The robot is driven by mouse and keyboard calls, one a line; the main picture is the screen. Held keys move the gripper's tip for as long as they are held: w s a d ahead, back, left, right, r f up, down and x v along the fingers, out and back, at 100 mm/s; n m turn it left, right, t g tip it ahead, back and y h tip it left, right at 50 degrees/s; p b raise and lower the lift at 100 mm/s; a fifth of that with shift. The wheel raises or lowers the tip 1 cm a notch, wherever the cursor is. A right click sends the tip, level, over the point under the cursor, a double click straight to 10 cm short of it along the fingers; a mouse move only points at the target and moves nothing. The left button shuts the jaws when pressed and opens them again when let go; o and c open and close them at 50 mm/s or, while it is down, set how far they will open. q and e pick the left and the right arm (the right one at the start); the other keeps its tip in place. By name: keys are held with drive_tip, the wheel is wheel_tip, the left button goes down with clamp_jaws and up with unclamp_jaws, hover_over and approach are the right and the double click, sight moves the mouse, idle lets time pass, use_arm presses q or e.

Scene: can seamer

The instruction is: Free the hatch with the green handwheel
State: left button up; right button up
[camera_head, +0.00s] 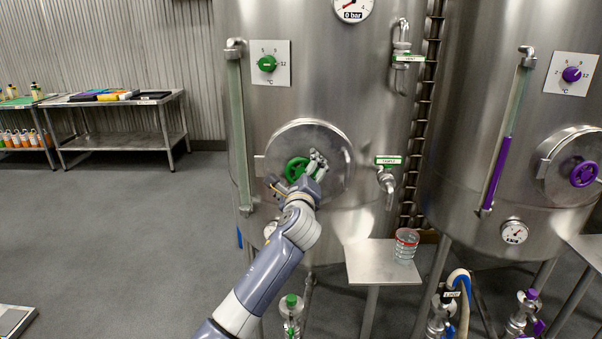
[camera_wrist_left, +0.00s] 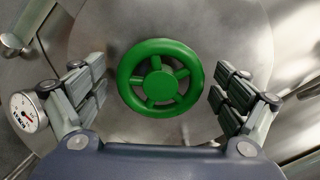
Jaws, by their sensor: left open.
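The green handwheel (camera_head: 297,169) sits at the middle of the round steel hatch (camera_head: 334,146) on the left tank. In the left wrist view the handwheel (camera_wrist_left: 160,78) is a whole green ring with several spokes, in front of the hatch plate (camera_wrist_left: 185,20). My left gripper (camera_head: 304,174) is at the handwheel and partly covers it in the head view. In the left wrist view my left gripper (camera_wrist_left: 162,95) is open, with one finger pair on each side of the wheel and a visible gap to its rim. My right gripper is not in view.
A small steel shelf (camera_head: 365,268) with a clear cup (camera_head: 405,244) stands below and right of the hatch. The sample tap (camera_head: 387,181) is right of the hatch. A second tank has a purple handwheel (camera_head: 584,174). Open floor (camera_head: 120,240) lies to the left.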

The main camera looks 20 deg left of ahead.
use_arm(q)
drive_tip(key=c, duration=1.1)
drive_tip(key=shift+o, duration=0.2)
drive_tip(key=shift+n, duration=0.4)
drive_tip(key=n, duration=0.3)
drive_tip(key=shift+n+b, duration=0.4)
drive_tip(key=shift+n, duration=1.7)
drive_tip(key=o, duration=1.1)
drive_tip(key=shift+c, duration=0.2)
